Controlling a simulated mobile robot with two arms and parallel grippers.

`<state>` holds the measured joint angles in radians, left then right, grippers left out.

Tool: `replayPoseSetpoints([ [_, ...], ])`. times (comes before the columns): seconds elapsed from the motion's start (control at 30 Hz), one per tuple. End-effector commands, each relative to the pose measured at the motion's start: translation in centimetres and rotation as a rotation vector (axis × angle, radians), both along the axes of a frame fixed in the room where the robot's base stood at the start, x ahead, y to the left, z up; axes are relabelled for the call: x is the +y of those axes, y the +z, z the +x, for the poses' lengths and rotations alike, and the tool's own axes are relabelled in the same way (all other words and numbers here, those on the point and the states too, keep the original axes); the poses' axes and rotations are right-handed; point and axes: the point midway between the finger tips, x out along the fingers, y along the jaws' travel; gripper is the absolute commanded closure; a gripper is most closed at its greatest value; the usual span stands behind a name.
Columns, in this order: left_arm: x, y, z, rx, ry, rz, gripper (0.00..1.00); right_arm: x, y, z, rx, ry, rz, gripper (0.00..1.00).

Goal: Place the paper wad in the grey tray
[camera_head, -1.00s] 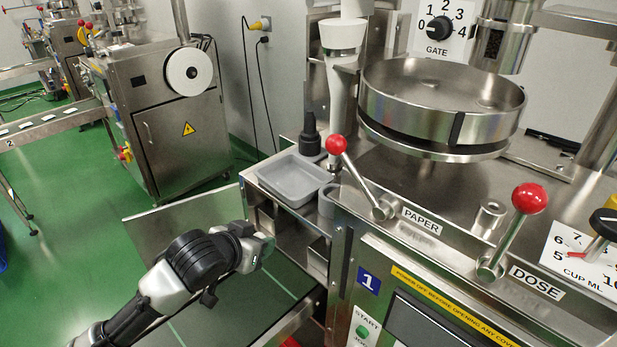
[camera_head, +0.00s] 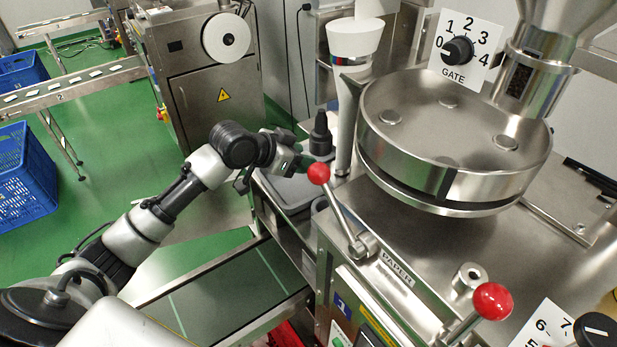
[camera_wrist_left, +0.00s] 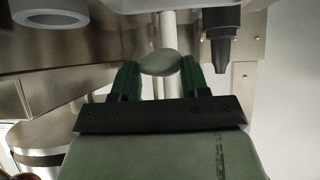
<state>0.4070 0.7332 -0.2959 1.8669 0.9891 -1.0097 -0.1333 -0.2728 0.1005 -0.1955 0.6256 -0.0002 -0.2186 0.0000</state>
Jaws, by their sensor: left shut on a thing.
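The tray is a shallow rectangular dish on the machine's side shelf, partly hidden by my gripper and wrist. The wad cannot be made out in the head view. My right gripper is not in view.
A black bottle (camera_head: 320,136) stands just behind the tray; it also shows in the left wrist view (camera_wrist_left: 220,40). A red-knobbed lever (camera_head: 319,174) rises close to the right of my gripper. A large steel bowl (camera_head: 450,140) is further right.

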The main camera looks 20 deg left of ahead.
Motion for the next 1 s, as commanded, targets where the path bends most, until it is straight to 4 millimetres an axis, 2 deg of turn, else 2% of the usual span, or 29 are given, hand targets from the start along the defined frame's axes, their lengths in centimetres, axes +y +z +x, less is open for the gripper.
replayPoseSetpoints([
  [0.1, 0.0, -2.5, -0.1, 0.007, 0.002, -0.001, 0.76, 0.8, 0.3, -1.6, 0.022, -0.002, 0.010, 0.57],
  [0.2, 0.0, -3.8, -0.1, 0.004, 0.001, -0.001, 0.76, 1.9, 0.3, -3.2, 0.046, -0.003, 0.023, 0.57],
  [0.3, 0.0, -4.5, -0.1, 0.003, 0.002, -0.001, 0.76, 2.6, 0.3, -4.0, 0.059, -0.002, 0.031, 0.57],
  [0.43, 0.0, -5.7, -0.1, 0.004, 0.002, -0.001, 0.76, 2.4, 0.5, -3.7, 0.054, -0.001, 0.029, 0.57],
  [0.6, 0.0, -8.0, -0.1, 0.004, 0.003, 0.000, 0.76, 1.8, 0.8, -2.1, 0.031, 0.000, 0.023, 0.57],
  [0.93, 0.0, -8.4, -0.1, 0.001, 0.001, 0.000, 0.76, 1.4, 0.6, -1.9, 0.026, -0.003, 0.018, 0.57],
  [0.97, 0.0, -8.4, -0.1, 0.001, 0.002, 0.001, 0.53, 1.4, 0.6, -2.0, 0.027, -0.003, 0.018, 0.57],
  [1.0, 0.0, -8.4, -0.1, 0.001, 0.002, 0.001, 0.47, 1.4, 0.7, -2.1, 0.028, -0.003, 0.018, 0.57],
])
